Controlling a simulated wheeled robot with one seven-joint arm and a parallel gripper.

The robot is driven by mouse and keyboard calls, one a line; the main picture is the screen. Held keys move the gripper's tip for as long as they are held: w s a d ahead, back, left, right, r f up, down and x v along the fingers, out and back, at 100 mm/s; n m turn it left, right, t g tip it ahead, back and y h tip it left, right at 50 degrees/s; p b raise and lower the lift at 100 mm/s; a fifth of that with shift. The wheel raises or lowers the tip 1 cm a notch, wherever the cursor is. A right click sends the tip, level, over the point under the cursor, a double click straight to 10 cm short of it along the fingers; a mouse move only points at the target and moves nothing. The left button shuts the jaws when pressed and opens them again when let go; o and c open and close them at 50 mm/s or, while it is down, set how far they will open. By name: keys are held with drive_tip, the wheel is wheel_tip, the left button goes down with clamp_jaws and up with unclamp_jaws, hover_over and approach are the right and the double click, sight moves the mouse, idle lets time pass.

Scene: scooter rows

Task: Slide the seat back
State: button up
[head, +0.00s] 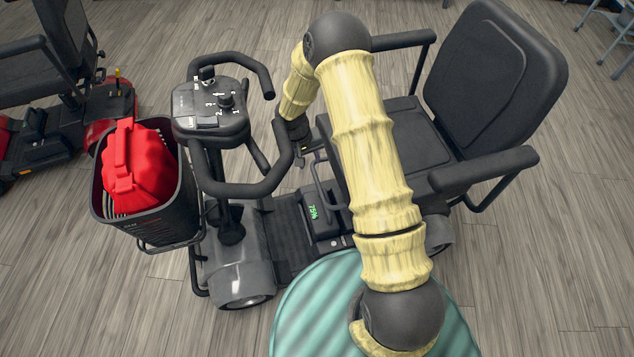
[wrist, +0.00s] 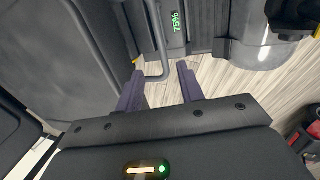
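The scooter's black padded seat (head: 400,145) is right of centre in the head view, partly behind my arm. Its edge fills the left of the wrist view (wrist: 60,65). A thin grey bent bar (head: 321,185) stands at the seat's front. In the wrist view, the bar (wrist: 159,45) runs down and bends near the fingertips, partly hidden behind the left finger. My gripper (wrist: 160,80) has its two purple fingers spread, with floor visible between them. The bar's bend lies between the tips, nearer the left one; contact cannot be told. In the head view, my gripper (head: 306,146) is small, at the seat's front.
The scooter's tiller and looped handlebars (head: 215,115) stand left of my gripper. A black basket (head: 165,215) holds a red bag (head: 135,165). A green 75% display (head: 313,212) sits below the seat front. Another red scooter (head: 105,135) is at left. Floor is clear at lower right.

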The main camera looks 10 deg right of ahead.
sight(318, 184)
drive_tip(key=d+f, duration=0.1)
drive_tip(key=f, duration=0.3)
drive_tip(key=d+f+b, duration=0.1)
drive_tip(key=f, duration=0.4)
drive_tip(key=f+b, duration=0.1)
drive_tip(key=f, duration=0.4)
drive_tip(key=shift+w+d, duration=0.1)
drive_tip(key=shift+d, duration=0.3)
clamp_jaws()
